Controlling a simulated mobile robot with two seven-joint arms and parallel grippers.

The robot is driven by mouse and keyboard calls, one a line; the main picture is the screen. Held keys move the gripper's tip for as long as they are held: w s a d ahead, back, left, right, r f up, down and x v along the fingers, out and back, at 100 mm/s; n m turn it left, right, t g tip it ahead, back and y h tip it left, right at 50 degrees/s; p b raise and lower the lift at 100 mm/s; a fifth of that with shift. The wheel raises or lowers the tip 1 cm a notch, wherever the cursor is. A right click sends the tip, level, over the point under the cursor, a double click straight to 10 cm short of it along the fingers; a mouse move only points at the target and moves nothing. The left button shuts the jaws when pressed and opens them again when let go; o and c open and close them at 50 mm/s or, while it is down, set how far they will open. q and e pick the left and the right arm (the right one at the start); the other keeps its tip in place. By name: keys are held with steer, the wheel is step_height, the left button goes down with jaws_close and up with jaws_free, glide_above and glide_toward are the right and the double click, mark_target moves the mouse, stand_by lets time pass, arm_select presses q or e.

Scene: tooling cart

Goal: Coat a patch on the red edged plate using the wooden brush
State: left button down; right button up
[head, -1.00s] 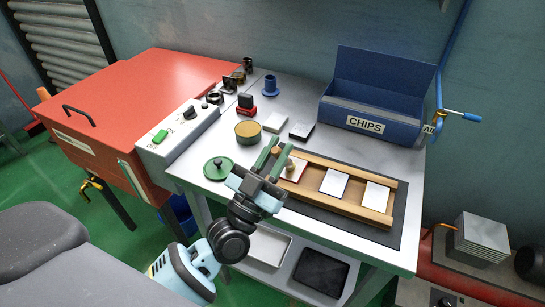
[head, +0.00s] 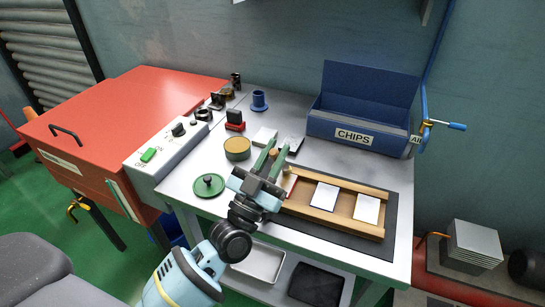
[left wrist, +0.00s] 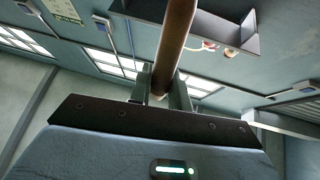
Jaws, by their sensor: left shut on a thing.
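The red edged plate (head: 290,185) lies at the left end of a wooden tray (head: 345,226), mostly hidden behind my left gripper. Only a strip of its white face and red edge shows. My left gripper (head: 271,160) is above the tray's left end, shut on the wooden brush. The brush's brown handle (left wrist: 176,40) stands between the fingers in the left wrist view. In the head view, only small wooden parts show by the fingers; the bristles cannot be made out. A round tin (head: 237,153) with a tan top stands left of the gripper. My right gripper is not in view.
A blue edged plate (head: 324,196) and another white plate (head: 367,208) lie further right in the tray. A green lid (head: 209,186) is at front left. The blue CHIPS bin (head: 352,133), red stamp (head: 235,121) and blue spool (head: 260,101) stand behind.

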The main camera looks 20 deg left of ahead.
arm_select(q)
steer(key=shift+s+p, duration=0.4)
steer(key=shift+s, duration=0.35)
steer(key=shift+s+f+p, duration=0.1)
steer(key=shift+s+p, duration=0.25)
steer(key=shift+s, duration=0.85)
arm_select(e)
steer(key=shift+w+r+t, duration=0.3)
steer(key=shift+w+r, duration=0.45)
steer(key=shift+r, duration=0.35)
